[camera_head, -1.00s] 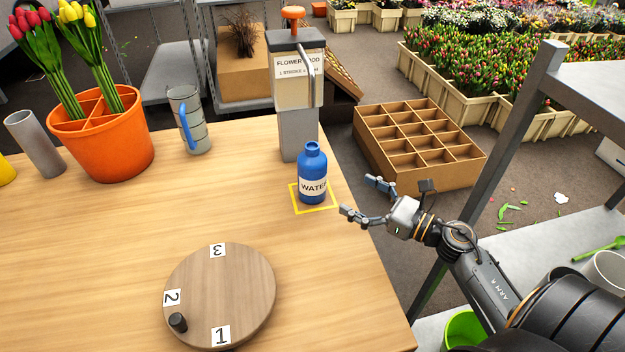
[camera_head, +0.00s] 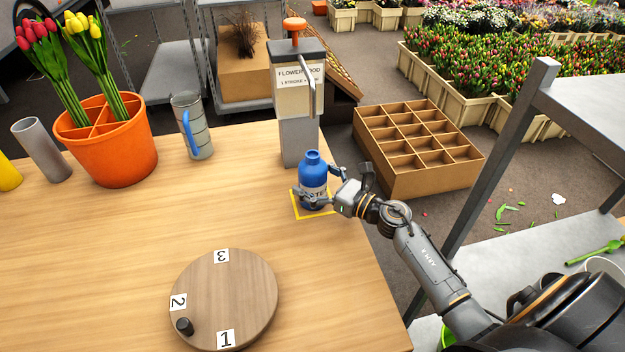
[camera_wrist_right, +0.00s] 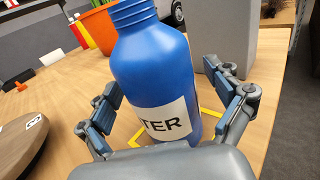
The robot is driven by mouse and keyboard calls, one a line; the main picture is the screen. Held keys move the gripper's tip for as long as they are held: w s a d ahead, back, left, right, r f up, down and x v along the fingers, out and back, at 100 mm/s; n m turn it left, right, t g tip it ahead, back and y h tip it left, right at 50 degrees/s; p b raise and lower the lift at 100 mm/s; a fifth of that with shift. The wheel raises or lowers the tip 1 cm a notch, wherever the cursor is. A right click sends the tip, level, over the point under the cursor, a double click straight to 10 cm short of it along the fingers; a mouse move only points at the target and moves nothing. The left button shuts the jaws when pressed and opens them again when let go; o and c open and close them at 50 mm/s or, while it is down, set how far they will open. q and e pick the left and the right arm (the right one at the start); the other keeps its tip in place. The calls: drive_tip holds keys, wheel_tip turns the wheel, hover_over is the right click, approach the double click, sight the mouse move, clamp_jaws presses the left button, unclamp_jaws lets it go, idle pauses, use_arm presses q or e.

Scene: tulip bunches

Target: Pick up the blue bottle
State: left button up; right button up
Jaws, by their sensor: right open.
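The blue bottle (camera_head: 313,172) with a white WATER label stands upright inside a yellow square outline (camera_head: 305,216) near the table's right edge. My right gripper (camera_head: 320,187) is at the bottle, its fingers on either side of it. In the right wrist view the bottle (camera_wrist_right: 155,75) fills the middle between the open fingers (camera_wrist_right: 165,115). A gap shows between the bottle and each finger there. My left gripper is not in view.
The flower food dispenser (camera_head: 298,110) stands just behind the bottle. A jug (camera_head: 192,128), an orange pot (camera_head: 116,148) of tulips and a round numbered board (camera_head: 235,290) are also on the table. A wooden compartment crate (camera_head: 410,182) lies beyond the right edge.

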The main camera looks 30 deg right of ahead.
drive_tip(key=c, duration=1.5)
drive_tip(key=shift+c, duration=0.3)
drive_tip(key=shift+r, duration=0.15)
